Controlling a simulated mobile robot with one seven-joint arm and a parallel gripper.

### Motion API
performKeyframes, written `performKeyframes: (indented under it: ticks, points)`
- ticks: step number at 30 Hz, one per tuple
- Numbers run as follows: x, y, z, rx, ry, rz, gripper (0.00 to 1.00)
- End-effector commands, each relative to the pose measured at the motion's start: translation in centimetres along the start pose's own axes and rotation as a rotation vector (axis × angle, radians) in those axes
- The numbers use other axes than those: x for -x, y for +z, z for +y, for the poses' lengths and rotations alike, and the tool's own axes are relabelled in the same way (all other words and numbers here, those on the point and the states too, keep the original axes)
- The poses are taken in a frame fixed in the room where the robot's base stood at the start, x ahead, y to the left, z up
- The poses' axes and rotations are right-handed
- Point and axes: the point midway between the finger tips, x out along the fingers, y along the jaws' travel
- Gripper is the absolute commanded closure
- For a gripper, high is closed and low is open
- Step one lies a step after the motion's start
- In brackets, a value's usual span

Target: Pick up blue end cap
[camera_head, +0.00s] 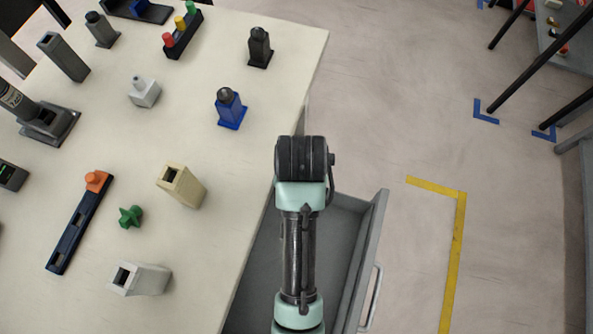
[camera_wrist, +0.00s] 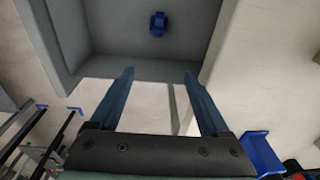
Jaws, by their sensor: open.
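A small blue piece, which looks like the blue end cap (camera_wrist: 157,24), lies on the floor of the open grey drawer (camera_wrist: 128,40), near the top of the wrist view. I cannot make out its exact shape. In the head view the drawer (camera_head: 351,245) shows below the table's right edge, but no blue piece is visible in it; my arm covers part of the drawer. My gripper (camera_wrist: 158,74) is open with nothing between its fingers. The fingers point toward the blue piece, apart from it. My gripper is hidden beneath my arm in the head view.
On the cream table (camera_head: 235,175) stand a blue-based piece with a dark top (camera_head: 230,110), a black piece (camera_head: 259,48), a tan block (camera_head: 181,185), a green knob (camera_head: 131,217) and a grey block (camera_head: 140,280). Drawer walls surround the blue piece. Open floor lies right.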

Motion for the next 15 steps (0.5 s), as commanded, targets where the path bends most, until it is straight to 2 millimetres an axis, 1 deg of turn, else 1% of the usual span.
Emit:
performKeyframes:
  ticks: [1,4,8,12,15]
  points:
    - [-1.5,1.4,0.4,-0.007,0.014,-0.048,0.20]
    - [-2.5,2.8,0.8,-0.014,0.028,-0.099,0.20]
    - [-4.3,3.2,0.9,-0.015,0.031,-0.110,0.20]
    - [-7.0,3.4,0.9,-0.015,0.030,-0.107,0.20]
    - [-8.6,3.6,1.0,-0.015,0.030,-0.106,0.20]
